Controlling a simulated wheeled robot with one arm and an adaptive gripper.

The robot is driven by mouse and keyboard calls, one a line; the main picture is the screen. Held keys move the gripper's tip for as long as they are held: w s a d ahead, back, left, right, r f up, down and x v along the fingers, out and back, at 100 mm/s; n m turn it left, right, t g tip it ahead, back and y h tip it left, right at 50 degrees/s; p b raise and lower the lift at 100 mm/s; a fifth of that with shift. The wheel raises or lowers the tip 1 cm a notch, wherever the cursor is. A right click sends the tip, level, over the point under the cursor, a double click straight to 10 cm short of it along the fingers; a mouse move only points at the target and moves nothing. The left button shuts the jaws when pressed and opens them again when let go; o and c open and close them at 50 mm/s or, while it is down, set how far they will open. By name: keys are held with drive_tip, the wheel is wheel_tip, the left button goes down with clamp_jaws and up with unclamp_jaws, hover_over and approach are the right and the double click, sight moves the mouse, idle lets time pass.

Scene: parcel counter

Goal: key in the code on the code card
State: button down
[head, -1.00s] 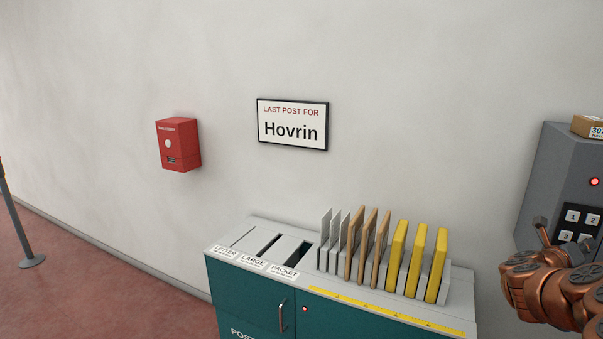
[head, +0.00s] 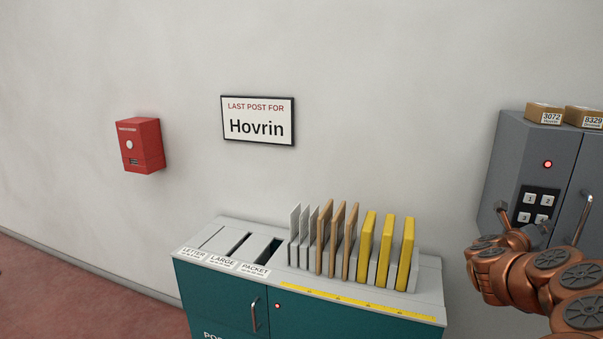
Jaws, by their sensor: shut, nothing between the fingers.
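A dark keypad (head: 538,203) with white number keys 1, 2, 3 and 4 is on the front of the grey locker (head: 508,160) at the right. A red light (head: 547,164) glows above it. My gripper (head: 510,219) is shut and empty, its tip just left of and below the keypad; I cannot tell whether it touches the locker. My copper arm hides the locker's lower front. Two small brown boxes stand on top: one box (head: 546,108) is labelled 3072 Hovrin, the other (head: 584,111) 8329 with a blurred name. A sign (head: 258,107) reads "LAST POST FOR Hovrin".
A teal post cabinet (head: 222,298) with LETTER, LARGE and PACKET slots stands at the lower middle. Grey, brown and yellow upright mail pieces (head: 364,249) stand on it, behind a yellow ruler strip (head: 355,303). A red wall box (head: 139,144) hangs at the left.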

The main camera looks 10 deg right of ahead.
drive_tip(key=s+a+b, duration=0.1)
drive_tip(key=b, duration=0.1)
drive_tip(key=s+a+b, duration=0.1)
drive_tip(key=s, duration=0.1)
drive_tip(key=s+a+b, duration=0.1)
drive_tip(key=s+b, duration=0.1)
drive_tip(key=shift+a+b, duration=0.15)
drive_tip(key=shift+b, duration=0.15)
idle(0.7)
